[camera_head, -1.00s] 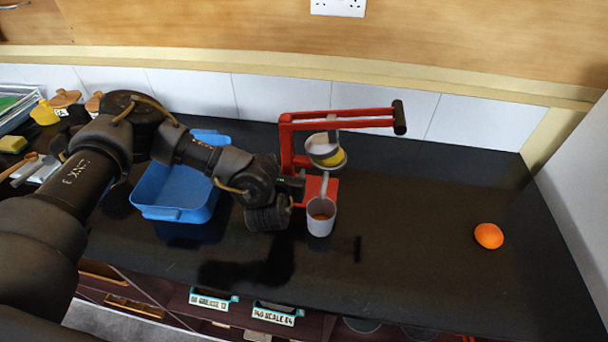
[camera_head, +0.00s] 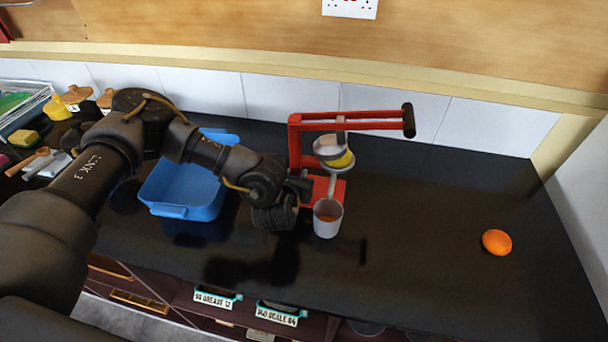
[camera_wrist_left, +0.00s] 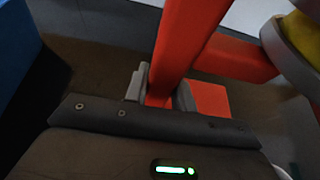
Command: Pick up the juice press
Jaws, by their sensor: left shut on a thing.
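The red juice press (camera_head: 296,140) stands upright on the dark counter, with its long handle pointing right. A yellow piece (camera_head: 342,161) sits in its pressing part. A grey cup (camera_head: 328,219) with orange contents is at its foot. My left gripper (camera_head: 305,188) is at the lower left of the press. In the left wrist view, its fingers (camera_wrist_left: 160,92) are shut around the red upright of the press (camera_wrist_left: 185,40). I cannot tell in the head view whether the base is off the counter. My right gripper is not in view.
A blue tub (camera_head: 188,190) stands close behind my left forearm. An orange (camera_head: 496,242) lies on the right of the counter. The counter between the cup and the orange is clear.

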